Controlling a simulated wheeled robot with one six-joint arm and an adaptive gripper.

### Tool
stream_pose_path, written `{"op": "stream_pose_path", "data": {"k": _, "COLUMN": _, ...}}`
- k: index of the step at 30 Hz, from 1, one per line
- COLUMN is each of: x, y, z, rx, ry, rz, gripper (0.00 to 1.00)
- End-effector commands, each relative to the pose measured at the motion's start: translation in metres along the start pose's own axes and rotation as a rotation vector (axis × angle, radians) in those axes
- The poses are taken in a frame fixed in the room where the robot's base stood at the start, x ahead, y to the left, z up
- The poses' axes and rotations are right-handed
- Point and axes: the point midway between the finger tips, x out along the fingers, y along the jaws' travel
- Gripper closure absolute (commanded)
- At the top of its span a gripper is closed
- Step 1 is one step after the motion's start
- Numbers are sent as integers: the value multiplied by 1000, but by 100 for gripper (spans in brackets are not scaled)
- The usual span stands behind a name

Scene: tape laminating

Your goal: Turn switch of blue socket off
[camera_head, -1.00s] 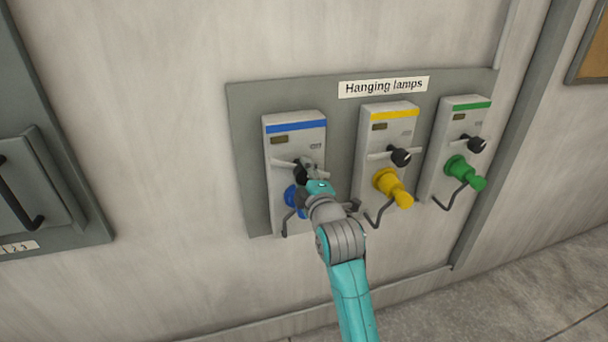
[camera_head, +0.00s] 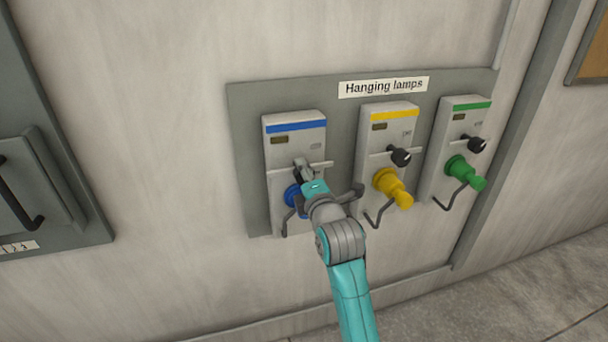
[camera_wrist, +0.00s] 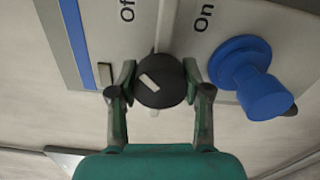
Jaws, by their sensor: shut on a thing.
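The blue socket (camera_head: 295,127) is the leftmost of three grey units, with a blue stripe on top and a blue plug (camera_head: 291,195) below, partly hidden by my gripper (camera_head: 304,177). In the wrist view, its round black switch knob (camera_wrist: 160,94) sits between the fingers of my gripper (camera_wrist: 160,76), which is shut on it from both sides. A short white mark on the knob lies slanted. The labels "Off" (camera_wrist: 127,10) and "On" (camera_wrist: 203,18) show on the panel beyond it. The blue plug (camera_wrist: 248,78) is right beside the right finger. In the head view the knob is mostly hidden.
The yellow socket (camera_head: 394,113) with its yellow plug (camera_head: 388,184) stands close to the right of my gripper. The green socket (camera_head: 465,106) is further right. A grey cabinet (camera_head: 60,210) with a dark handle is at the far left. Bare wall lies between.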

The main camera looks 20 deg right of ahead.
Motion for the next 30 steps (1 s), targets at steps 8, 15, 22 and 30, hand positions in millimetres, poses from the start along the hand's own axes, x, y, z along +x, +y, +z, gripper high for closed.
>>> {"op": "stream_pose_path", "data": {"k": 8, "x": 0, "y": -1, "z": -1, "rx": -2, "ry": 1, "rz": -2, "gripper": 100}}
{"op": "stream_pose_path", "data": {"k": 15, "x": 0, "y": 0, "z": 0, "rx": -1, "ry": 0, "rz": -1, "gripper": 26}}
{"op": "stream_pose_path", "data": {"k": 22, "x": -2, "y": 0, "z": 0, "rx": 0, "ry": 0, "rz": 0, "gripper": 26}}
{"op": "stream_pose_path", "data": {"k": 30, "x": -40, "y": -1, "z": 0, "rx": 0, "ry": 0, "rz": -1, "gripper": 26}}
